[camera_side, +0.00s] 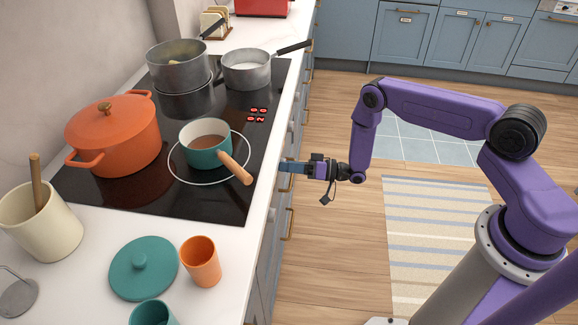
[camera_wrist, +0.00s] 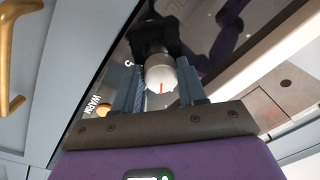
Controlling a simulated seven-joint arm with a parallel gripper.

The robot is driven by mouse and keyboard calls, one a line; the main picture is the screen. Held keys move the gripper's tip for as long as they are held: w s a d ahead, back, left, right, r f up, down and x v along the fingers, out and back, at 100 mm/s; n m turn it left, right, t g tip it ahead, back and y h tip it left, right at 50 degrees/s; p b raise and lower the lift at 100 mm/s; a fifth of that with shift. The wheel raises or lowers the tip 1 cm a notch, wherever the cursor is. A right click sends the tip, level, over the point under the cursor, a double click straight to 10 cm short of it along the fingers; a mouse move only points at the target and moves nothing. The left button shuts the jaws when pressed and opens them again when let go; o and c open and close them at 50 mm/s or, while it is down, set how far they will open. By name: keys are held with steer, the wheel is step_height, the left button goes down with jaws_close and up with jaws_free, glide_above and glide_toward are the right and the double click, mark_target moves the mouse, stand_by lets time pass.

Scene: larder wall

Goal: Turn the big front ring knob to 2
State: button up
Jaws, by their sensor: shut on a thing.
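In the wrist view a white round knob (camera_wrist: 161,78) with a red line mark sits between the two blue fingers of my gripper (camera_wrist: 157,84). My gripper is shut on this knob. In the side view my gripper (camera_side: 284,166) reaches the counter's front face, level with the front of the cooktop, and the held knob is hidden there. A teal saucepan (camera_side: 208,158) of brown liquid stands inside the white front ring (camera_side: 186,180) on the black cooktop (camera_side: 95,190). Red digits (camera_side: 257,115) glow on the cooktop, too small to read surely.
The saucepan's wooden handle (camera_side: 235,168) juts toward the counter edge near my gripper. An orange pot (camera_side: 115,140) and grey pans (camera_side: 246,72) stand on the cooktop. A "WARM" label and an orange lamp (camera_wrist: 103,111) show beside the knob. The floor around my arm is open.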

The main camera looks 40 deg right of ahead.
steer(key=shift+s+m, duration=0.1)
steer(key=shift+m, duration=0.5)
steer(key=o, duration=1.1)
steer(key=shift+c, duration=0.2)
steer(key=shift+d, duration=0.1)
steer(key=v, duration=1.7)
steer(key=shift+s+f, duration=0.1)
steer(key=shift+s, duration=0.05)
